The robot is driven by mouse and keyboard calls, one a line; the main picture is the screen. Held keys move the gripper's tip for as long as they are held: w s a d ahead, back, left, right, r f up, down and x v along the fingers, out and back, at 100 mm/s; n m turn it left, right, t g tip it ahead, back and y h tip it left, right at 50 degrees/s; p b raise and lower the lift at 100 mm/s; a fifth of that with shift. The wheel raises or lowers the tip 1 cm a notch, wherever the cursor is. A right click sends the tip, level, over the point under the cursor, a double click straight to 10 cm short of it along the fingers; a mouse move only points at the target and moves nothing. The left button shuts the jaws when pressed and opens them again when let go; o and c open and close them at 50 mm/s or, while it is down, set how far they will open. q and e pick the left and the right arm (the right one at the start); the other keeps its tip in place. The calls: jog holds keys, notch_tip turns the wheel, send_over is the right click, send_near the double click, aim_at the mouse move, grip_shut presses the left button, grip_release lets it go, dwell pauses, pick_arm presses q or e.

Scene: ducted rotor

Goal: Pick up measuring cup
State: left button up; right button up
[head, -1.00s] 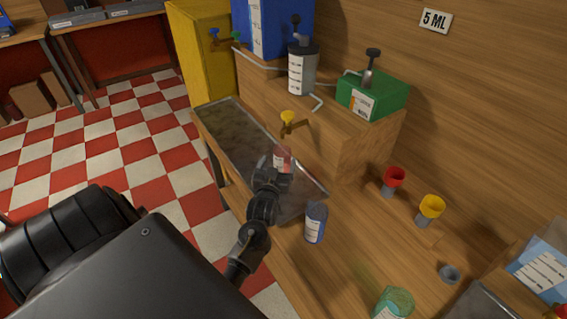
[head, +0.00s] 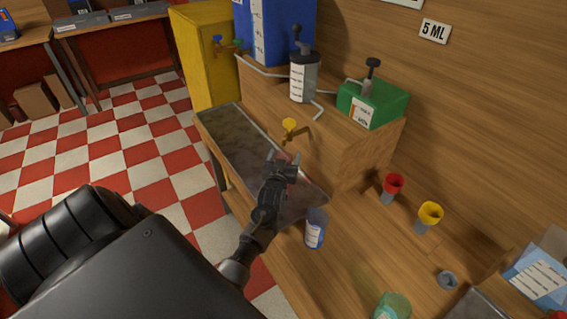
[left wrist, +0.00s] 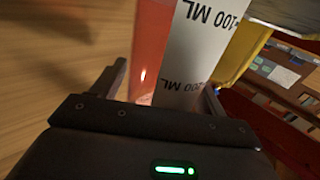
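A red, see-through measuring cup (head: 291,173) with a white label stands at the near end of the metal tray (head: 238,138), mostly hidden behind my left gripper in the head view. My left gripper (head: 282,158) reaches it with its two fingers spread. In the left wrist view the cup (left wrist: 152,55) fills the space between the fingers, with "100 ML" on its label. A gap shows between the left finger and the cup, so the fingers look open around it. My right gripper is not in view.
A blue container (head: 315,230) stands close beside the left gripper. A wooden block (head: 345,150) with a yellow tap (head: 290,125) rises behind the tray.

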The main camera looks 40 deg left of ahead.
pick_arm(q)
jog(key=c, duration=0.9)
jog(key=shift+c, duration=0.6)
jog(key=shift+r, duration=0.1)
